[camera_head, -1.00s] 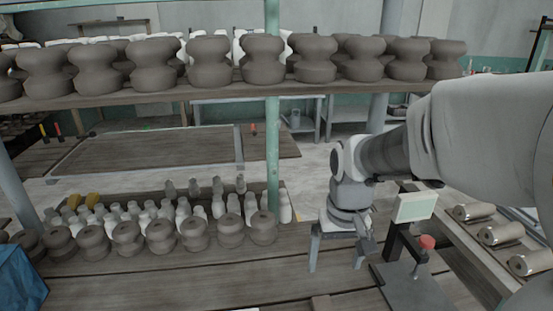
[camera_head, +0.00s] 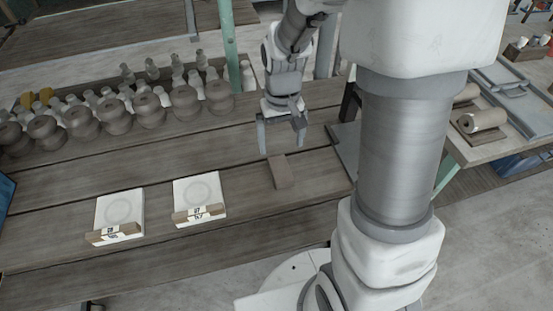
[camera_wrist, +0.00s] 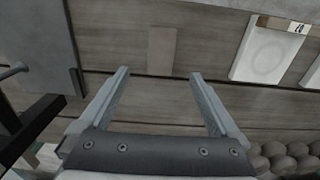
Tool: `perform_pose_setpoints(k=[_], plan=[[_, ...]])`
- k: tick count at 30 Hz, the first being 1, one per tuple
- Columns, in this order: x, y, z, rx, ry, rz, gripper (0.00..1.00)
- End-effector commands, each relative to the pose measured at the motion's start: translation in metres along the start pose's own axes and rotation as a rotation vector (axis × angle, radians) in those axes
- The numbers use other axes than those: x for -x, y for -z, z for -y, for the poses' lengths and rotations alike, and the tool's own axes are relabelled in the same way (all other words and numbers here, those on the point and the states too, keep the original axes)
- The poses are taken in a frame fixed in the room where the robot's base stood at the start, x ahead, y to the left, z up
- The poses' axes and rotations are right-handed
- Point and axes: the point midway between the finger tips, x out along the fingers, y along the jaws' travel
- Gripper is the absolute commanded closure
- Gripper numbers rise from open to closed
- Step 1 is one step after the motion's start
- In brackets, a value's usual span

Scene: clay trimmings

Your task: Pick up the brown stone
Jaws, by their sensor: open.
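The brown stone (camera_head: 280,171) is a flat, rectangular grey-brown block lying on the wooden plank table (camera_head: 150,165). It also shows in the wrist view (camera_wrist: 161,50), beyond the fingertips and roughly centred between them. My gripper (camera_head: 281,147) points down over the table, open and empty, just behind the stone in the head view. In the wrist view, both fingers (camera_wrist: 159,74) are spread apart with only bare table between them. The fingers look apart from the stone, and their exact height above the table is hard to tell.
Two white tiles with labelled wooden strips (camera_head: 119,210) (camera_head: 200,197) lie left of the stone. Dark clay pots (camera_head: 130,118) and pale bottles stand at the back left. A dark stand plate (camera_head: 345,150) is to the right. The table around the stone is clear.

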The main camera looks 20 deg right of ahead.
Motion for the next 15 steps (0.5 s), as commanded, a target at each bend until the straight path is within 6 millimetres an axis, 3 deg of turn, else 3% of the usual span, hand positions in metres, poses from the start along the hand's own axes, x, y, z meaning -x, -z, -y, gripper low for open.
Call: perform_pose_setpoints(k=[4,15], plan=[[-0.030,-0.001,0.000,0.000,0.000,0.004,0.03],[-0.064,-0.002,0.001,0.001,0.000,0.003,0.03]])
